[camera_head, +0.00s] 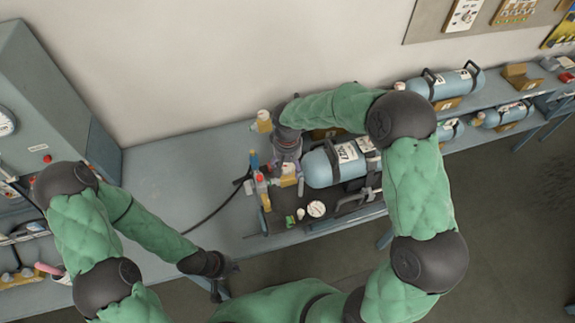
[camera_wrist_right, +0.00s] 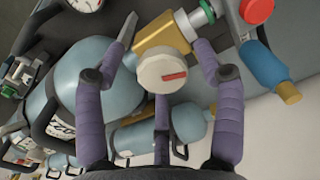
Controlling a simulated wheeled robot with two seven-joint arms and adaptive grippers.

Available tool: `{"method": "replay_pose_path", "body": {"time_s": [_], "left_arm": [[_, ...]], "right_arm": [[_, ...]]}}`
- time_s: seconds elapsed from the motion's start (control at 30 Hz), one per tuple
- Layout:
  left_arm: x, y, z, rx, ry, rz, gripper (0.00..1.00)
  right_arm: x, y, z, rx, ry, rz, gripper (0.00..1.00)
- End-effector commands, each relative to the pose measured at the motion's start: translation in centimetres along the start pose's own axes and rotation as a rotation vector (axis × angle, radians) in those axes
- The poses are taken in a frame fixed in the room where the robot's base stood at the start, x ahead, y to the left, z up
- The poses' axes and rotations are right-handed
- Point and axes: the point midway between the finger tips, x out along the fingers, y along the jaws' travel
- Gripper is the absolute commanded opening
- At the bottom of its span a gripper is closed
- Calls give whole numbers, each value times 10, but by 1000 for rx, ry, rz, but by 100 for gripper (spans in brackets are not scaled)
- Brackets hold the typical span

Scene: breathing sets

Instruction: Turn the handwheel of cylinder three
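A light-blue cylinder (camera_head: 318,170) with a white label lies on its side in the bench rig in the head view. I cannot read its number. In the right wrist view, a pale round handwheel (camera_wrist_right: 158,76) with a red mark sits on a brass valve body (camera_wrist_right: 163,38) at the end of a blue cylinder (camera_wrist_right: 98,82). My right gripper (camera_head: 286,154) is over the valve end. Its purple fingers (camera_wrist_right: 168,62) are spread around the handwheel, with no clear grip on it. My left gripper (camera_head: 226,278) is empty, low at the bench's front edge, its fingers apart.
A gauge (camera_head: 316,209) and small coloured fittings stand near the valve, and a black hose (camera_head: 215,207) runs left. More blue cylinders (camera_head: 445,83) lie on the bench further right. A grey cabinet (camera_head: 50,95) stands at left. The bench's left part (camera_head: 165,175) is mostly clear.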

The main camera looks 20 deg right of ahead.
Motion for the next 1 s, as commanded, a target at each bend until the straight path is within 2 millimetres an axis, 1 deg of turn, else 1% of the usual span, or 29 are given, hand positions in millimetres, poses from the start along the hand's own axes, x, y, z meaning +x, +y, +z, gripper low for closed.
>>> {"method": "replay_pose_path", "body": {"time_s": [0.03, 0.07, 0.1, 0.17, 0.4, 0.73, 0.87, 1.0], "left_arm": [[0, 0, 0, 0, 0, 0, 0], [0, 0, 0, 0, 0, 0, 0], [0, 0, 0, 0, 0, 0, 0], [0, 0, 0, 0, 0, 0, 0], [1, 0, 0, 0, 0, 0, 0], [3, -1, 0, 0, 0, 0, 0], [3, -1, 0, 0, 0, 0, 0], [3, -1, 0, 0, 0, 0, 0]], "right_arm": [[0, 0, 0, 0, 0, 0, 51], [0, 0, 0, 0, 0, 0, 43], [0, 0, 0, 0, 0, 0, 31], [0, 0, 0, 0, -1, 0, 16], [1, 0, 1, -23, -4, 0, 15], [2, 1, 3, -274, -9, 0, 14], [2, 1, 3, -327, -11, 0, 14], [3, 2, 4, -337, -13, 0, 14]]}}
